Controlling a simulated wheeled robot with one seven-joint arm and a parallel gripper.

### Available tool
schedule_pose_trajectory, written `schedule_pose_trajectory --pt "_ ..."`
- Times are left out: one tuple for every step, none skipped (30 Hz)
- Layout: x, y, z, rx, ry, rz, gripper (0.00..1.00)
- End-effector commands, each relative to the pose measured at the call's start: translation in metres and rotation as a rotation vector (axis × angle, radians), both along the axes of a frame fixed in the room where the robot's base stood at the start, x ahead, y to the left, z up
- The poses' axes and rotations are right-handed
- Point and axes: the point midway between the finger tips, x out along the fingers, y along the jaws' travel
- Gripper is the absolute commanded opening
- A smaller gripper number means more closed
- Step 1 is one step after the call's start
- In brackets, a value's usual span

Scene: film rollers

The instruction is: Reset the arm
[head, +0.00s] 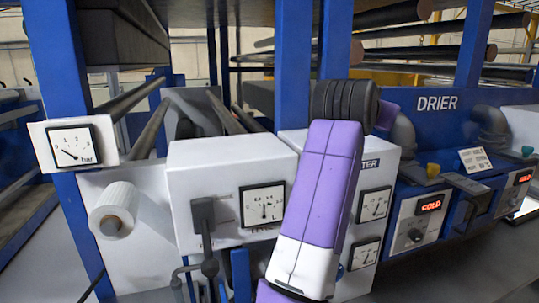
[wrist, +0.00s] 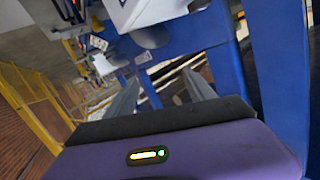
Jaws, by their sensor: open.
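My arm, purple and white, rises in the middle of the head view in front of the machine; its gripper end cannot be made out there. In the wrist view, my gripper (wrist: 160,92) shows two grey fingers spread well apart, with nothing held between them. Beyond the fingers are blue frame posts (wrist: 228,70) and parts of the machine, seen tilted.
White boxes with gauges (head: 263,205) stand close behind my arm, with a lever (head: 204,225) and a white roll (head: 113,209) to the left. The blue drier panel (head: 440,115) is at right. Blue posts (head: 293,60) rise behind. Yellow railing (wrist: 35,100) shows in the wrist view. Grey floor is clear at lower right.

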Motion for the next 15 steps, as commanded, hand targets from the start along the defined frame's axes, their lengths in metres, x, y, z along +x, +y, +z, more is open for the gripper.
schedule_pose_trajectory --pt "-0.001 -0.003 -0.015 -0.055 -0.024 0.011 0.63" --pt "-0.001 -0.004 -0.020 -0.086 -0.042 0.021 0.63" --pt "-0.002 -0.004 -0.028 -0.128 -0.066 0.036 0.63" --pt "-0.004 -0.004 -0.033 -0.157 -0.083 0.047 0.63" --pt "-0.005 -0.004 -0.039 -0.185 -0.099 0.058 0.63" --pt "-0.008 -0.003 -0.048 -0.224 -0.118 0.075 0.63" --pt "-0.011 -0.002 -0.054 -0.252 -0.133 0.087 0.63" --pt "-0.013 -0.001 -0.061 -0.277 -0.146 0.099 0.63" --pt "-0.018 0.000 -0.070 -0.312 -0.165 0.117 0.63" --pt "-0.021 0.001 -0.078 -0.337 -0.176 0.131 0.63" --pt "-0.025 0.003 -0.085 -0.361 -0.188 0.146 0.63" --pt "-0.031 0.005 -0.095 -0.391 -0.204 0.165 0.63" --pt "-0.036 0.006 -0.103 -0.412 -0.214 0.179 0.63" --pt "-0.041 0.008 -0.110 -0.434 -0.225 0.195 0.63" --pt "-0.048 0.011 -0.122 -0.460 -0.237 0.216 0.63"
